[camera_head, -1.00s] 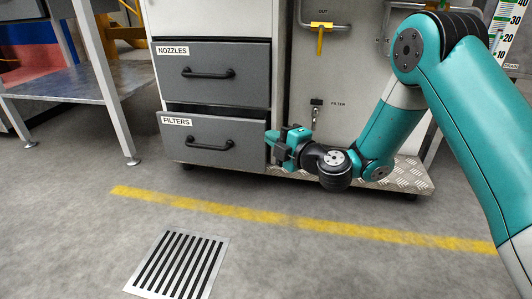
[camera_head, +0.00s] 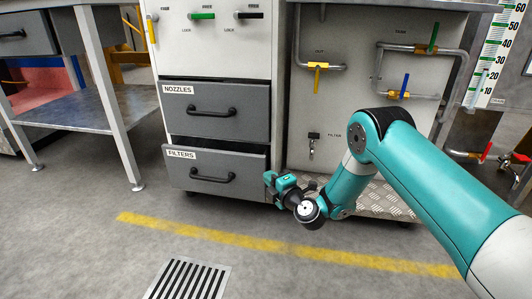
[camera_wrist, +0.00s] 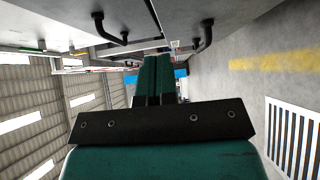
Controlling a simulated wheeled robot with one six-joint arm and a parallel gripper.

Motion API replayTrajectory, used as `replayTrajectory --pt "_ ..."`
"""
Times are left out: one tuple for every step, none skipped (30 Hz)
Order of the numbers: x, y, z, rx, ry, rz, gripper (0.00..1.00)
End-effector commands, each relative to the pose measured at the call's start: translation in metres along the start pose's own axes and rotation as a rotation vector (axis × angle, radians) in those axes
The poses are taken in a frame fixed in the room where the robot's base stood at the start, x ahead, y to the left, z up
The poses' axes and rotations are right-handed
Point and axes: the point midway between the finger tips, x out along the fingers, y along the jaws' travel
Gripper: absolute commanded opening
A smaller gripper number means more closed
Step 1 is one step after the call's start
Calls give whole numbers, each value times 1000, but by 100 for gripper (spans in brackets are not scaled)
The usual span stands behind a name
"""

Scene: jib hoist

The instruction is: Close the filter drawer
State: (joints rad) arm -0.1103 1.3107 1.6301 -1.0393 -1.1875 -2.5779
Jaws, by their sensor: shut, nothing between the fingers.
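The filter drawer (camera_head: 190,185) is the lower grey drawer, labelled FILTERS, with a black bar handle (camera_head: 212,176). A dark gap shows above its front, which seems to stand slightly out. How far out is hard to tell. My gripper (camera_head: 269,177) is at the right edge of this drawer front, pointing left, shut and empty. I cannot tell whether it touches the drawer. In the wrist view, the shut fingers (camera_wrist: 155,62) point along the drawer fronts, and the filter drawer's handle (camera_wrist: 205,36) shows beyond them on the right.
The NOZZLES drawer (camera_head: 240,118) is directly above, with its own handle. A panel with pipes and valves and a metal tread plate (camera_head: 375,200) are to the right. A steel table (camera_head: 85,115) stands left. The floor in front, with a yellow line (camera_head: 230,238) and grate (camera_head: 187,281), is clear.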

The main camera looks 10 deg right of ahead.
Motion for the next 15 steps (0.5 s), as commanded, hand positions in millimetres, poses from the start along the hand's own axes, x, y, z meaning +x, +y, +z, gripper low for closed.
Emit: replayTrajectory --pt "8 9 -1 -2 3 2 0" --pt "12 9 -1 -2 2 2 0" --pt "17 9 -1 -2 1 3 0" --pt "21 5 -2 -2 3 3 0" --pt "26 4 -1 -3 3 4 0" --pt "31 4 -1 -4 2 4 0" --pt "35 4 -1 -3 2 4 0" --pt "39 4 -1 -3 2 3 0" --pt "44 2 1 -1 -1 3 0" --pt "48 -1 8 -2 -4 5 0" --pt "51 -2 11 -1 -3 4 0" --pt "55 -1 16 -1 -4 5 0" --pt "57 -2 18 -1 -4 3 0" --pt "60 -2 20 0 -3 4 0" --pt "62 -2 23 1 -3 4 0"
